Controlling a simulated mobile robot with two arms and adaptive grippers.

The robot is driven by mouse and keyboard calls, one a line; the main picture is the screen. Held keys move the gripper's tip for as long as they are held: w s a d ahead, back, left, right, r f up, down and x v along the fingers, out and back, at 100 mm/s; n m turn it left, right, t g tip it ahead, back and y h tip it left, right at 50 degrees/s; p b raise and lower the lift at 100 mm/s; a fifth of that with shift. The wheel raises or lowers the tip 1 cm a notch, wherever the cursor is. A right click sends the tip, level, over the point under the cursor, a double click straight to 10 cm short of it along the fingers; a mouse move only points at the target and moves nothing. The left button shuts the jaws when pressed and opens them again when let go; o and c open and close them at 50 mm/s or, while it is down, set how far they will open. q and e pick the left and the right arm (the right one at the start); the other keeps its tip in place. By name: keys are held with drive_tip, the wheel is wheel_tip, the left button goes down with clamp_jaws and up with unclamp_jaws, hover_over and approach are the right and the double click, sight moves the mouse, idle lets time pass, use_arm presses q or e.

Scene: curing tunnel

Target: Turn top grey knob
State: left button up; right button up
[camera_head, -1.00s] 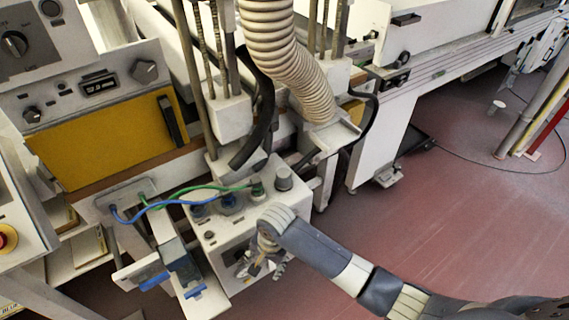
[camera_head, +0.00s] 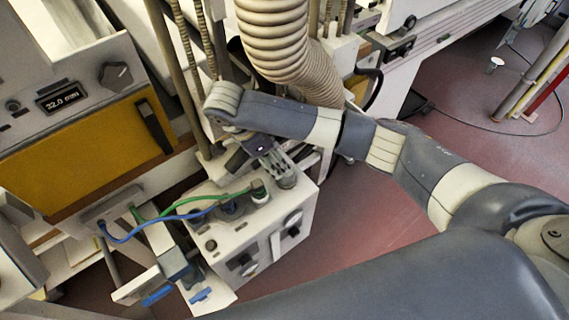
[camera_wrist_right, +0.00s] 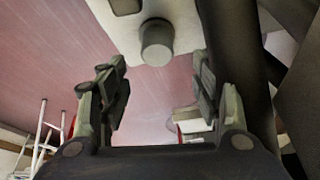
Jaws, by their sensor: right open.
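The top grey knob (camera_head: 286,180) stands on the top face of the white control box (camera_head: 262,232), at its back right corner. In the right wrist view the grey knob (camera_wrist_right: 156,44) is a short round cylinder on the white panel. My right gripper (camera_head: 270,160) is over the box, close to the knob and partly covering it. In the wrist view my right gripper (camera_wrist_right: 158,75) is open and empty. The knob lies beyond the fingertips, roughly centred between them. My left gripper is not in view.
Green (camera_head: 190,199) and blue cables (camera_head: 135,238) run to connectors on the box top beside the knob. A ribbed hose (camera_head: 285,50) hangs just behind my right arm. The box's front face has another knob (camera_head: 292,220). Open red floor lies to the right.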

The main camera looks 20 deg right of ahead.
sight(286, 175)
drive_tip(key=x, duration=0.4)
drive_tip(key=shift+s+d+f+p, duration=0.2)
drive_tip(key=shift+s+f+p, duration=0.1)
drive_tip(key=shift+s+p, duration=0.05)
drive_tip(key=x, duration=0.3)
drive_tip(key=shift+w, duration=0.25)
drive_tip(key=shift+x, duration=0.75)
drive_tip(key=shift+c, duration=0.3)
drive_tip(key=shift+s+a, duration=0.1)
drive_tip(key=c, duration=1)
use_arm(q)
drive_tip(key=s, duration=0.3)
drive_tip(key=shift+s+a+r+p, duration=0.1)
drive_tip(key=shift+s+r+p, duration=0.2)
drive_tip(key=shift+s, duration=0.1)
